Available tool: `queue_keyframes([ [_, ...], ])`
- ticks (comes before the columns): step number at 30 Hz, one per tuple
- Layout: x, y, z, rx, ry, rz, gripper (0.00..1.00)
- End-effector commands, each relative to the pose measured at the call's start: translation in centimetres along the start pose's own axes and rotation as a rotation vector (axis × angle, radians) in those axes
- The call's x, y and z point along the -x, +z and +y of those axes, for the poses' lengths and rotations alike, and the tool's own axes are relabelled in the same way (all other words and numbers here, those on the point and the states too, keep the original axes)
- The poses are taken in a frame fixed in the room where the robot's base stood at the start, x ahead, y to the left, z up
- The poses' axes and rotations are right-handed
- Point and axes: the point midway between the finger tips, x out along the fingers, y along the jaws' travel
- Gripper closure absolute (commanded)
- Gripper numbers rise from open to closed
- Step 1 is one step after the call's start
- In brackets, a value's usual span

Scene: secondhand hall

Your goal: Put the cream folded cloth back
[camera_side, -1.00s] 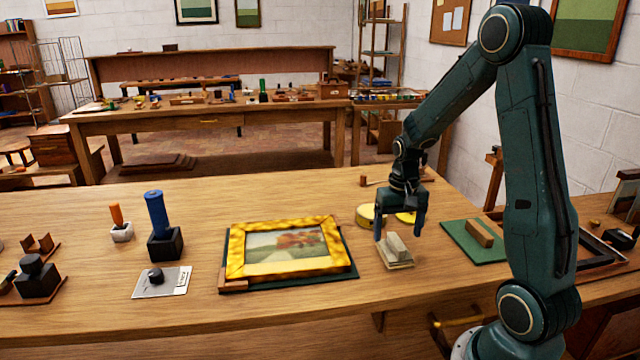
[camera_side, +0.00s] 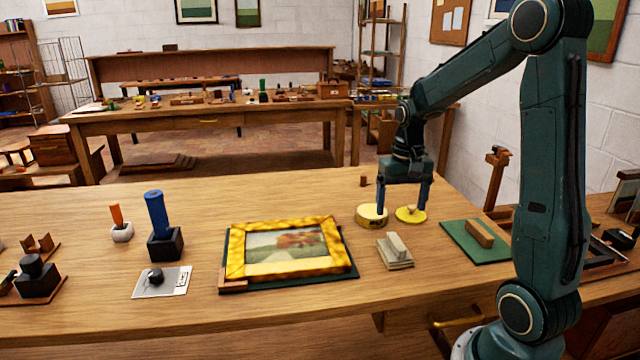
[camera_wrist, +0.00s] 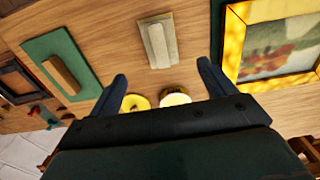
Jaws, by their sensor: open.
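The cream folded cloth (camera_side: 392,262) lies on the wooden bench, right of the gold picture frame, as a small flat stack with a pale raised bar along its top. It also shows in the wrist view (camera_wrist: 157,42), top centre. My gripper (camera_side: 402,207) is open and empty, fingers pointing down, behind the cloth and apart from it. Its fingertips are near a round yellow tin (camera_side: 371,216) and its yellow lid (camera_side: 410,215); I cannot tell whether they touch. In the wrist view my gripper (camera_wrist: 162,72) has nothing between its fingers.
A gold picture frame (camera_side: 236,250) lies on a dark green mat to the left. A green board (camera_side: 470,246) with a wooden block (camera_side: 480,234) lies to the right. A blue-handled tool (camera_side: 157,215) stands farther left. The bench front before the cloth is clear.

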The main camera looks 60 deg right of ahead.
Motion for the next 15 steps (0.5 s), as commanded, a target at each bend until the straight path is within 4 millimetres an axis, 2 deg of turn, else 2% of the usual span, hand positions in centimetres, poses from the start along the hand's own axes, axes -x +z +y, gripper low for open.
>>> queue_keyframes([
  [8, 0.1, 0.1, -0.1, 0.006, -0.001, 0.004, 0.17],
  [15, 2.0, 1.7, -1.7, 0.072, -0.009, 0.046, 0.17],
])
